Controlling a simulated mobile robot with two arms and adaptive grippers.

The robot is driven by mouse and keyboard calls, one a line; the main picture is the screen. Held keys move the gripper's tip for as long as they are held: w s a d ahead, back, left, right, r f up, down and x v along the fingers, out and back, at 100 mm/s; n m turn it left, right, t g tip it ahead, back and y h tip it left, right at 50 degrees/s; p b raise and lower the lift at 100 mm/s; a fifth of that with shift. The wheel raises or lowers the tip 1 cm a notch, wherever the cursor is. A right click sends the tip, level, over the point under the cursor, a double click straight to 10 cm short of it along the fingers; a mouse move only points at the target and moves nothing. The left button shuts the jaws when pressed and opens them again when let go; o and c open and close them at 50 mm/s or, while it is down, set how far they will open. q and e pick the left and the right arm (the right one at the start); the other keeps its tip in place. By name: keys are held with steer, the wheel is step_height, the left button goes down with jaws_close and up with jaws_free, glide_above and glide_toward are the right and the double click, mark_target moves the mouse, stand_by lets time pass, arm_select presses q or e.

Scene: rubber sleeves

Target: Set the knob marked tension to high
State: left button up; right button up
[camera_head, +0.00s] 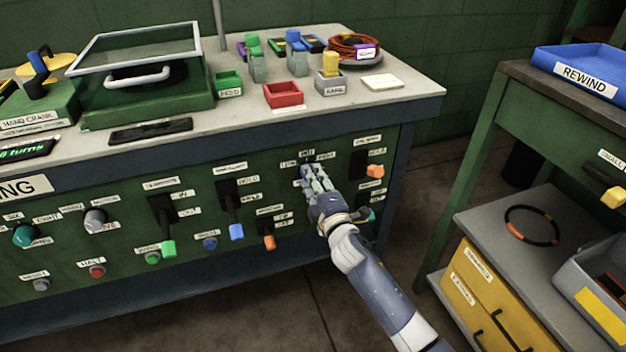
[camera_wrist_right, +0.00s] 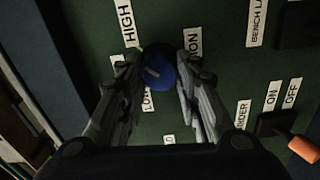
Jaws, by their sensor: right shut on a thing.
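The blue tension knob (camera_wrist_right: 159,74) is on the green panel in the right wrist view. A pale mark shows on its face; I cannot tell surely where it points. The HIGH label (camera_wrist_right: 126,22) is at upper left of the knob, and a partly hidden LOW label (camera_wrist_right: 147,99) is below it. A label ending in "ION" (camera_wrist_right: 195,42) is beside the right finger. My right gripper (camera_wrist_right: 159,58) is shut on the knob, one finger on each side. In the head view my right gripper (camera_head: 309,172) is at the panel's right part and hides the knob. My left gripper is not in view.
A switch with an orange handle (camera_head: 375,171) is just right of my right gripper. A blue-handled lever (camera_head: 236,231) and an orange-handled one (camera_head: 269,242) are to its left. The bench top (camera_head: 400,98) overhangs the panel above. Open floor lies between bench and right-hand shelf (camera_head: 480,225).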

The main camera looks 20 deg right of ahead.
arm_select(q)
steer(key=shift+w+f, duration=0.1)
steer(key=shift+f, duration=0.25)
arm_select(e)
steer(key=shift+m, duration=0.5)
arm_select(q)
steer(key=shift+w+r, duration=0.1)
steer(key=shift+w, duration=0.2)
arm_select(e)
steer(key=o, duration=1.1)
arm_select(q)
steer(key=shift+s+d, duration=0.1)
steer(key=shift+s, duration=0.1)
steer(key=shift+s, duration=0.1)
arm_select(e)
steer(key=s, duration=1.2)
steer(key=shift+d, duration=0.25)
